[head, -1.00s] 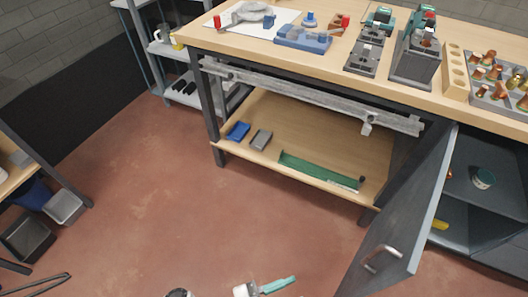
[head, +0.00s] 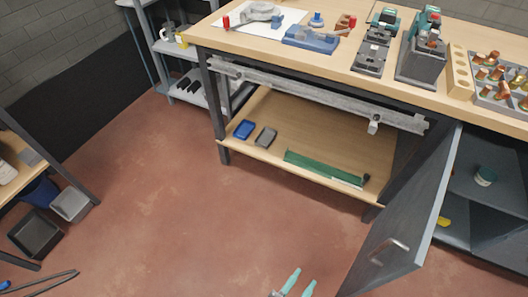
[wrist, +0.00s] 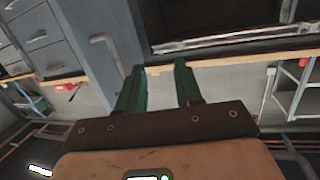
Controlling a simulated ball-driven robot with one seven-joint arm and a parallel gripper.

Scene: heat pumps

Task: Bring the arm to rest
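My gripper (head: 298,284) shows at the bottom edge of the head view, with its two teal fingers pointing up and apart. In the wrist view my gripper (wrist: 157,90) has two green fingers with a clear gap between them and nothing in the gap. It is open and empty, over the red floor in front of the workbench. The rest of my arm is outside the head view.
The workbench (head: 225,42) stands ahead with tools on top and a lower shelf (head: 330,143). A grey cabinet door (head: 405,225) stands open at the right. Grey and dark bins (head: 70,204) are at the left. The red floor (head: 180,220) between is clear.

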